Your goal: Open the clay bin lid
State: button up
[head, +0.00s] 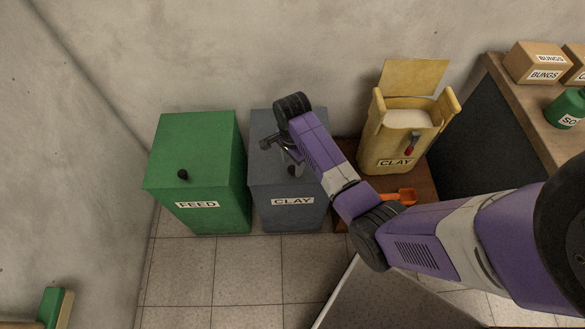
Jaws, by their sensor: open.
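The clay bin (287,214) is a blue-grey box with a white CLAY label on its front, standing against the wall. Its flat lid (264,125) looks shut. A dark round knob (293,170) shows near the lid's front edge. My gripper (279,153) is open and hangs over the lid, just behind and left of the knob. I cannot tell whether it touches the lid. My purple arm hides the lid's right part.
A green FEED bin (198,160) with a dark knob stands close on the left. A yellow container (396,135), also labelled CLAY, stands on the right with its flap raised. An orange scoop (400,197) lies before it. A counter (545,110) holds boxes at far right.

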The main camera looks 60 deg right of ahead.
aim_at(293, 169)
jog(key=shift+f, duration=1.7)
grip_shut()
